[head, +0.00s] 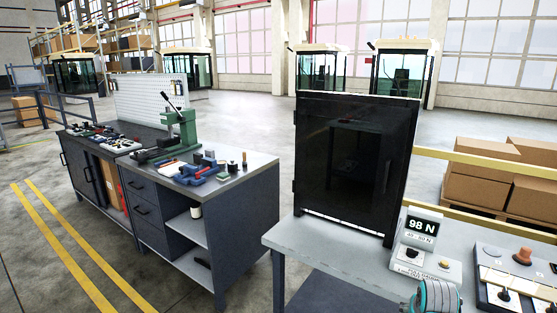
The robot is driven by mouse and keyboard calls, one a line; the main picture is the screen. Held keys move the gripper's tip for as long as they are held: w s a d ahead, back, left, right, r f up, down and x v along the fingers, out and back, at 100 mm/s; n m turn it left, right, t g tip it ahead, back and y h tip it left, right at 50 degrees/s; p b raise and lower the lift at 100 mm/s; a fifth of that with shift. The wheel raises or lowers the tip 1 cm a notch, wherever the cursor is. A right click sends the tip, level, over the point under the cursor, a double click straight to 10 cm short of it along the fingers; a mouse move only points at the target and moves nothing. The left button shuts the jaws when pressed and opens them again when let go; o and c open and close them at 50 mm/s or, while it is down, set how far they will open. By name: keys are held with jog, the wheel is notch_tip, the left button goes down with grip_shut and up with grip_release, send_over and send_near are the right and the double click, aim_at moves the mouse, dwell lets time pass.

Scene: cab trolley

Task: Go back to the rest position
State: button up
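My gripper's fingers do not show in the head view. A rounded grey and teal part at the bottom edge, right of centre, looks like a piece of my arm; whether it holds anything is hidden. A dark glass door panel (352,165) in a black frame stands upright on the grey table (315,240). A small display (421,226) on the table reads "98 N", with a smaller line below it. A light box with a knob (424,268) sits in front of the display.
A tray with knobs (513,284) lies at the table's right end. A workbench (190,215) with a green press (181,128) and tools stands left. Cartons on a pallet (505,180) and a yellow rail (490,163) are behind right. Floor between bench and table is clear.

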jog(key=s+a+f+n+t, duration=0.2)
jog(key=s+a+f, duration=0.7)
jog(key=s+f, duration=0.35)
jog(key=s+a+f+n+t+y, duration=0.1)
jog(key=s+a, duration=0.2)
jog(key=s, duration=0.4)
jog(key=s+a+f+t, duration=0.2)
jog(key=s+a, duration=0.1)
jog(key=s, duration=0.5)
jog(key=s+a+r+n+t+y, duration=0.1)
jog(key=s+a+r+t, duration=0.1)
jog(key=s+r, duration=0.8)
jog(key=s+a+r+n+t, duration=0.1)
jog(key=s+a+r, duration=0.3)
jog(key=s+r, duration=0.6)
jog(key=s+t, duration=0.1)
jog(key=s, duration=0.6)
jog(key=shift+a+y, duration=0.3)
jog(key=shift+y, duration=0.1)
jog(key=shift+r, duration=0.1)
